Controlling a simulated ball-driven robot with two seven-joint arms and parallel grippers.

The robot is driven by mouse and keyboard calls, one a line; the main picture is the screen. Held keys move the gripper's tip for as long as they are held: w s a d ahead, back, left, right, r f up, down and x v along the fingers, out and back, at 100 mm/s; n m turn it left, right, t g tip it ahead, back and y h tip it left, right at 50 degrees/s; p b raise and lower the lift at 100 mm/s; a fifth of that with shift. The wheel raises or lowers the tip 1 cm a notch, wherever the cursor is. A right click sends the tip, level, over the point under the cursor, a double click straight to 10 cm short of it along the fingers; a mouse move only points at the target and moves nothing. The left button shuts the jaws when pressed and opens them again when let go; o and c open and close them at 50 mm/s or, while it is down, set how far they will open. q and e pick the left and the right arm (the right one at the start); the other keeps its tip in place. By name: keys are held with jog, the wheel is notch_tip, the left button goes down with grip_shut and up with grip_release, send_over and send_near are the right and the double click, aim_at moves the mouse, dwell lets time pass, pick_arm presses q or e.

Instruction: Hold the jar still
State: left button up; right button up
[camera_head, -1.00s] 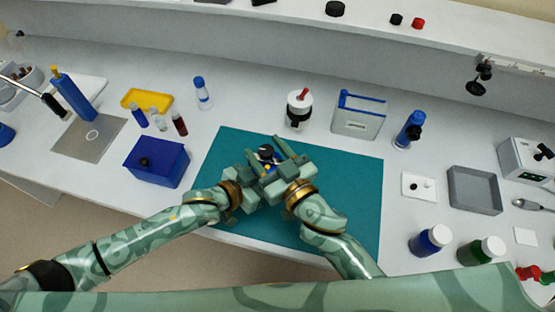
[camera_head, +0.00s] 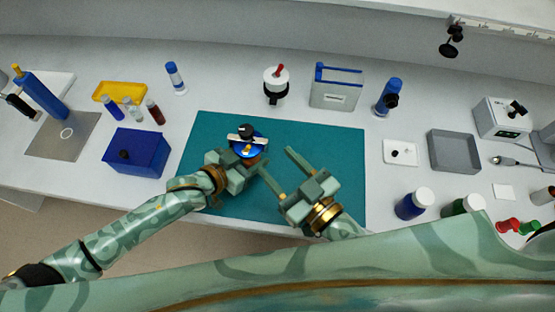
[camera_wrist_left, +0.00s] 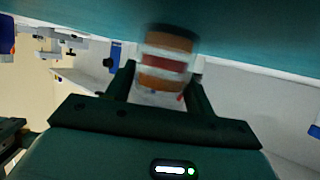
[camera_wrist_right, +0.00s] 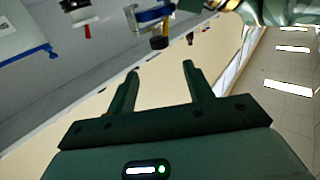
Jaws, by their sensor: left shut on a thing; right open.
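The jar (camera_head: 247,147) stands on the teal mat (camera_head: 320,172), with a blue top, a pale bar across it and a black knob. My left gripper (camera_head: 243,164) is shut on the jar from its near side. In the left wrist view the jar (camera_wrist_left: 168,62), clear with brown and red bands, sits between the fingers. They hide part of its lower body in the head view. My right gripper (camera_head: 277,161) is open and empty to the right of the jar, apart from it. Its spread fingers also show in the right wrist view (camera_wrist_right: 160,70).
A blue box (camera_head: 138,153) stands left of the mat. A white jar with a red knob (camera_head: 276,82) and a grey case with a blue handle (camera_head: 336,90) stand behind it. Bottles (camera_head: 413,204) and a grey tray (camera_head: 454,151) are at the right. The mat's right part is clear.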

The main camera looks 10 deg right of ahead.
aim_at(240, 128)
jog(key=w+d+r+n+g+y, duration=0.1)
jog(key=w+d+n+g+y, duration=0.2)
jog(key=w+n+g+y, duration=0.35)
jog(key=shift+m+g, duration=0.25)
jog(key=x, duration=0.7)
jog(key=s+f+x, duration=0.1)
jog(key=x, duration=0.3)
jog(key=shift+s+a, duration=0.1)
jog(key=shift+a, duration=0.2)
jog(key=c, duration=1)
